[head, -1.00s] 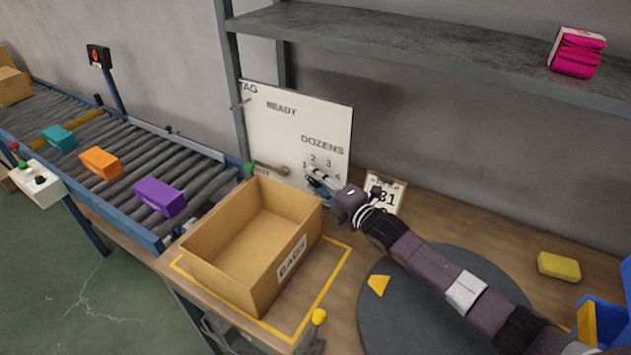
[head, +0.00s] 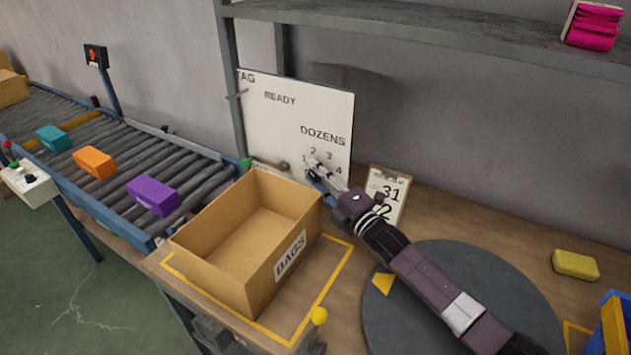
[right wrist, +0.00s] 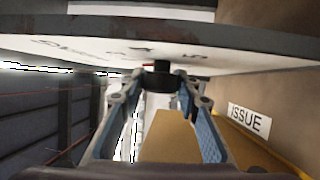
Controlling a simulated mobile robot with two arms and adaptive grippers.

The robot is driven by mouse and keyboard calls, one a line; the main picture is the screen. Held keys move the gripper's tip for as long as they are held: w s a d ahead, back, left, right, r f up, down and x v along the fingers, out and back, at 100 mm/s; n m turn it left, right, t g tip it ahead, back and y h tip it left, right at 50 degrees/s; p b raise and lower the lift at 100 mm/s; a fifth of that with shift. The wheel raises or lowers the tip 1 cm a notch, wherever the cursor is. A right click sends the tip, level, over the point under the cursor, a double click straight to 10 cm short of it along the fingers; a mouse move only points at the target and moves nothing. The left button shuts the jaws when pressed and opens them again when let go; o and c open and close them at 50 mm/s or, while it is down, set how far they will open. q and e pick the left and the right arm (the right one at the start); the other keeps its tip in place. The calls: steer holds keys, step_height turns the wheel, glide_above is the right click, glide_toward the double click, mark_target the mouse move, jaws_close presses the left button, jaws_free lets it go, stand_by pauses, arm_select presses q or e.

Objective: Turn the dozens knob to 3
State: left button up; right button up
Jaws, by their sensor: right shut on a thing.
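The white board (head: 270,130) stands against the wall and carries the DOZENS dial (head: 323,148). The numerals 2 and 3 show above my right gripper (head: 316,168), with 1 to its left and 4 to its right. In the right wrist view the dark knob (right wrist: 159,80) sits between the two fingertips, in front of the board's face, and the gripper is shut on it. The head view hides the knob behind the fingers. I cannot tell which numeral the knob points at. My left gripper is not in view.
An open cardboard box labelled BAGS (head: 207,275) stands left of my right arm. A number card (head: 388,192) stands just right of the gripper. A dark turntable (head: 520,290) lies under the forearm. A conveyor (head: 120,150) with coloured packs runs at left.

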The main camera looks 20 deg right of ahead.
mark_target(320, 179)
steer(key=o, duration=1.2)
steer(key=shift+c, duration=0.2)
steer(key=shift+v, duration=3.75)
